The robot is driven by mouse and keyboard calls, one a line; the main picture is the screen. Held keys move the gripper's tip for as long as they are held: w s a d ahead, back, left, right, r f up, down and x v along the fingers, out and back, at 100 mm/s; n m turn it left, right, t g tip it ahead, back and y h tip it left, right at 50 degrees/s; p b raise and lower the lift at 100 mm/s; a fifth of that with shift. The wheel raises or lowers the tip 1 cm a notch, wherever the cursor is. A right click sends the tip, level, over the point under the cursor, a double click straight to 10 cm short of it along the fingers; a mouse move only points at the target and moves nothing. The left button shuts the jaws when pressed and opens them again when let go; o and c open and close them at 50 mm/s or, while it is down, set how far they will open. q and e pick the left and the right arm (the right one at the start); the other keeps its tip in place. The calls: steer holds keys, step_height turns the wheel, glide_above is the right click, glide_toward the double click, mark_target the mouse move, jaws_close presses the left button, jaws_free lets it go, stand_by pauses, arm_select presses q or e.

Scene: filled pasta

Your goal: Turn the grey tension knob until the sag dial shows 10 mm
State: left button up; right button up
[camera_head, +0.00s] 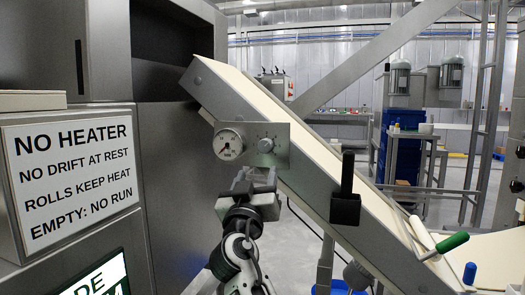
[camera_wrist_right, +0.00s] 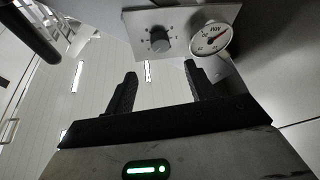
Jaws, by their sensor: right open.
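The grey tension knob (camera_head: 265,145) sits on a metal plate on the side of the sloping conveyor; it also shows in the right wrist view (camera_wrist_right: 159,40). The round white sag dial (camera_head: 228,145) is left of the knob in the head view, and its face shows in the right wrist view (camera_wrist_right: 210,38). My right gripper (camera_head: 258,180) is just below the plate. In the right wrist view its two dark fingers (camera_wrist_right: 160,82) are apart and empty, with the knob beyond them, not touched. My left gripper is not in view.
A sign (camera_head: 72,180) on a steel cabinet stands at the left. The inclined conveyor (camera_head: 310,165) runs down to the right, with a black handle bracket (camera_head: 346,207) on its side. Green-handled (camera_head: 452,242) and blue-handled (camera_head: 469,273) tools lie at its lower end.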

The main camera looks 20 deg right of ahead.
mark_target(264, 148)
steer(key=x, duration=1.1)
steer(key=shift+f, duration=0.1)
steer(key=c, duration=1)
